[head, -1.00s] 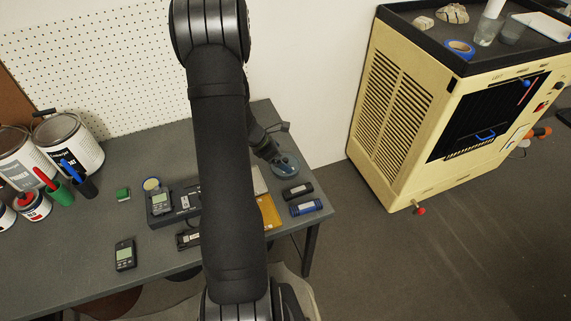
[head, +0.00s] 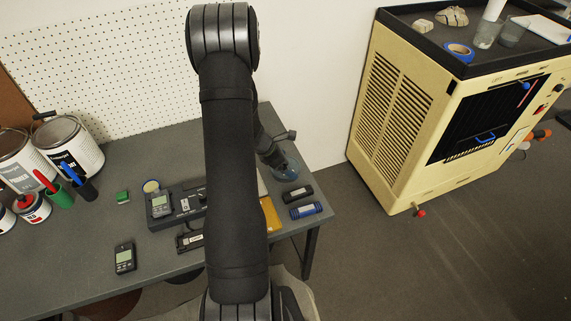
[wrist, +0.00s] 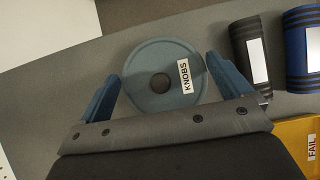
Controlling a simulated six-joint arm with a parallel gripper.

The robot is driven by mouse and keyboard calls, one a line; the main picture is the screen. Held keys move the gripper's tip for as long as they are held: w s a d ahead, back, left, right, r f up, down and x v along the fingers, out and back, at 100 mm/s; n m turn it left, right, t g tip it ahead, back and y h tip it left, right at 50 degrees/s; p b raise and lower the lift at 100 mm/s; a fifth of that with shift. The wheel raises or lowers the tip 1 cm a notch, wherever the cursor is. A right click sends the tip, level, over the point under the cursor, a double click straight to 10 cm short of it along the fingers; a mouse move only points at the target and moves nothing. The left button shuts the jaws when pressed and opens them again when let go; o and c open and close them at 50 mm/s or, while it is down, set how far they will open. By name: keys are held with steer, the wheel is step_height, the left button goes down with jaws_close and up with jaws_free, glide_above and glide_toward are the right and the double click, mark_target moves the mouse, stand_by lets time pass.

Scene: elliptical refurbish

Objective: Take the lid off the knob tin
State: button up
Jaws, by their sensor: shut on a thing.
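The knob tin (head: 289,168) stands at the right end of the grey table in the head view, partly hidden by my wrist. In the wrist view its round blue-grey lid (wrist: 150,58) faces the camera, with a dark centre knob and a white KNOBS label (wrist: 185,77). My gripper (wrist: 163,70) has one blue finger on each side of the lid and is shut on it. The tin's body is hidden below the lid in the wrist view, so I cannot tell whether there is a gap between them.
A black cylinder (head: 298,192) and a blue one (head: 306,210) lie close to the tin on its near side. A yellow-orange tray (head: 271,214) is beside them. Paint cans (head: 72,147) and a meter (head: 125,257) are at the left. A cream cabinet (head: 400,130) stands across a floor gap.

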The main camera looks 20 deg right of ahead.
steer(key=shift+r, duration=0.5)
steer(key=r, duration=0.3)
steer(key=shift+s+d+r, duration=0.2)
steer(key=shift+s+r, duration=0.1)
steer(key=shift+r, duration=0.05)
steer(key=s+d+r, duration=0.5)
steer(key=s+r, duration=0.1)
steer(key=s, duration=0.3)
steer(key=w+a+f+n+t, duration=0.1)
steer(key=w+a+f, duration=0.1)
steer(key=w, duration=0.4)
steer(key=w+a+f+n, duration=0.2)
steer(key=w+a+f, duration=0.1)
steer(key=w+a, duration=0.2)
steer(key=w+a+f+n+t, duration=0.1)
steer(key=w+a+f, duration=0.2)
steer(key=w, duration=0.6)
steer(key=shift+w+a+f+n+t+y, duration=0.1)
steer(key=shift+a+f+n+t+y, duration=0.1)
steer(key=shift+a+n+t+y, duration=0.1)
steer(key=shift+w+a+f, duration=0.15)
steer(key=shift+f, duration=2)
